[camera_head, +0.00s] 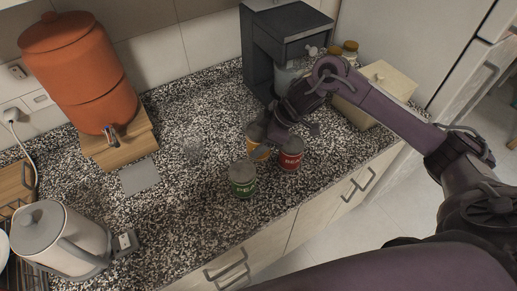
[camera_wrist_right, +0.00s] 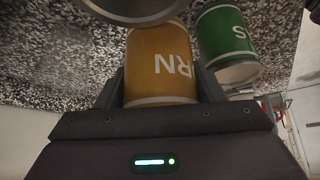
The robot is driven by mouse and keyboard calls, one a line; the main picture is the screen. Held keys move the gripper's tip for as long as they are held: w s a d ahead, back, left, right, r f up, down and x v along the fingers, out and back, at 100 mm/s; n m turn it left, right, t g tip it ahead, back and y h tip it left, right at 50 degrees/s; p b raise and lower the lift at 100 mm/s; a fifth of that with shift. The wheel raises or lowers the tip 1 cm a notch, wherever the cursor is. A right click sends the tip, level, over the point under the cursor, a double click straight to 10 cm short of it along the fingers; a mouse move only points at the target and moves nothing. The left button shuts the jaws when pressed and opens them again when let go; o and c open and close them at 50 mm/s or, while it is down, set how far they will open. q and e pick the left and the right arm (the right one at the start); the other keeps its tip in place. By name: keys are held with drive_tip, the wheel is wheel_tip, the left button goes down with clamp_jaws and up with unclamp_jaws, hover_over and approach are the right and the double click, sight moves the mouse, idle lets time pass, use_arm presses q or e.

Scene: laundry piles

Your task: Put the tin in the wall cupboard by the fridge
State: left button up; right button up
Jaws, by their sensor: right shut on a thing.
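My right gripper (camera_head: 268,134) is shut on a yellow tin (camera_head: 256,133) on the speckled counter. In the right wrist view, the yellow tin (camera_wrist_right: 161,65), with the letters "RN" showing, sits between the two fingers of the gripper (camera_wrist_right: 160,90). A green tin (camera_head: 243,178) stands in front of it, and a red tin (camera_head: 290,154) stands close on its right. The green tin (camera_wrist_right: 226,42) also shows beside the yellow one in the right wrist view. Whether the yellow tin touches the counter is hard to tell. My left gripper and the wall cupboard are not in view.
A terracotta water dispenser (camera_head: 73,75) on a wooden stand and a kettle (camera_head: 60,238) are at the left. A dark coffee machine (camera_head: 287,45), small jars (camera_head: 349,50) and a cream box (camera_head: 375,92) stand behind. The white fridge (camera_head: 405,40) is at the right.

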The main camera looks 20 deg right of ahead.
wheel_tip(320, 180, down, 5)
drive_tip(key=shift+a+r+p, duration=0.1)
drive_tip(key=shift+r+p, duration=0.05)
drive_tip(key=shift+p, duration=0.2)
drive_tip(key=shift+f, duration=0.35)
drive_tip(key=shift+f, duration=0.1)
drive_tip(key=o, duration=1)
drive_tip(key=shift+o, duration=0.2)
